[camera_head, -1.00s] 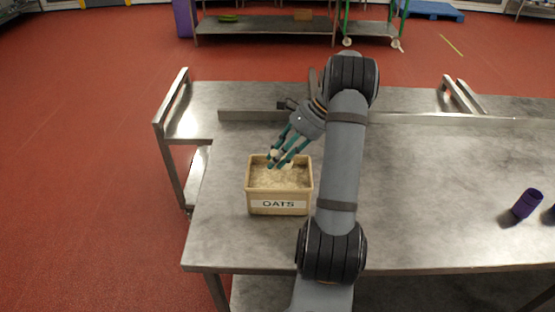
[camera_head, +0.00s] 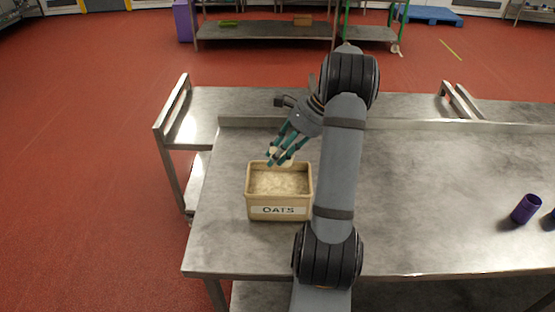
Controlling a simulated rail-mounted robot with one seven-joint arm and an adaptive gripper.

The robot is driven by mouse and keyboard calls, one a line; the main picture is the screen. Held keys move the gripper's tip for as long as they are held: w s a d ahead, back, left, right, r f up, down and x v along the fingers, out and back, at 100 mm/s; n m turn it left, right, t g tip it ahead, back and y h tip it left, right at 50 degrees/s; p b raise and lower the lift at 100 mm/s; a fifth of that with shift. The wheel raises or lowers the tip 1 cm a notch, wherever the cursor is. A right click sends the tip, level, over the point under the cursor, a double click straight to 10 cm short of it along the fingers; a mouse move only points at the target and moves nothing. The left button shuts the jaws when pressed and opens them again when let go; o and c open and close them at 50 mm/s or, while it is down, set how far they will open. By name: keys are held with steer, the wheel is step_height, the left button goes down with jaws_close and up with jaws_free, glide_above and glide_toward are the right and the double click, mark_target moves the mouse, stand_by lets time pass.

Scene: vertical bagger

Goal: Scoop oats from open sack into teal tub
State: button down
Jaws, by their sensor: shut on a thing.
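A tan, open-topped container (camera_head: 279,211) labelled OATS stands on the steel table, with pale oats (camera_head: 279,182) inside. It looks like a rigid box rather than a sack. My gripper (camera_head: 281,153), with teal fingers, is over the container's back rim. It is shut on a small cream-coloured thing, apparently a scoop (camera_head: 280,158), mostly hidden by the fingers. I cannot tell whether it holds oats. No teal tub is in view.
The steel table (camera_head: 420,200) is clear in the middle right of my arm. A raised metal strip (camera_head: 240,122) runs along the back.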

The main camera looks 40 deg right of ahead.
steer(key=h+b, duration=0.1)
steer(key=b, duration=0.3)
steer(key=f+n+t+h+b, duration=0.1)
steer(key=h+b, duration=0.1)
steer(key=b, duration=0.3)
steer(key=a+t+h+b, duration=0.1)
steer(key=b, duration=0.4)
steer(key=shift+s+a+f+h, duration=0.1)
steer(key=shift+s+f+h, duration=0.15)
steer(key=shift+h, duration=0.15)
steer(key=shift+r, duration=0.1)
